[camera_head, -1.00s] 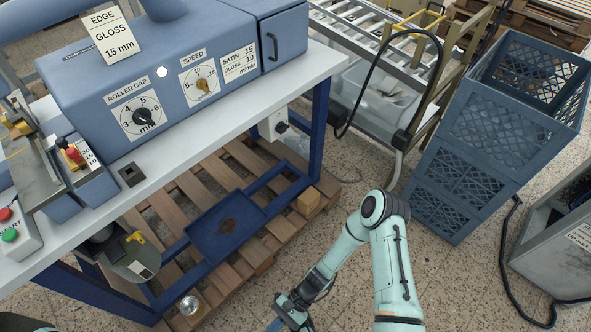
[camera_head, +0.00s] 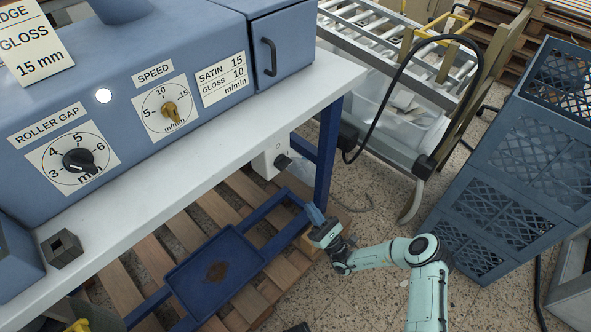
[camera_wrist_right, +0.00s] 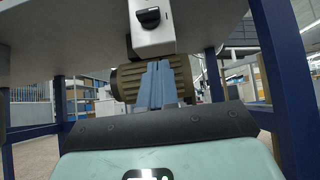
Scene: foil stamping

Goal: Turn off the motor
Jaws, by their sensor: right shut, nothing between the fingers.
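A white switch box (camera_head: 266,159) with a black rotary knob (camera_head: 283,162) hangs under the table's front edge. In the right wrist view the knob (camera_wrist_right: 149,17) shows on the box's face above my fingers. A ribbed brown motor (camera_wrist_right: 128,83) sits under the table behind and below the box, partly hidden by my fingers. My right gripper (camera_head: 314,215) is shut and empty, below and right of the box and apart from it. Its blue fingers (camera_wrist_right: 157,85) point forward and up beneath the box.
The white tabletop (camera_head: 215,138) carries a blue machine (camera_head: 120,90) with dials. A blue table leg (camera_head: 327,150) stands just right of the box. A wooden pallet (camera_head: 150,255) and blue tray (camera_head: 215,272) lie below. Blue crates (camera_head: 500,210) stand at right.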

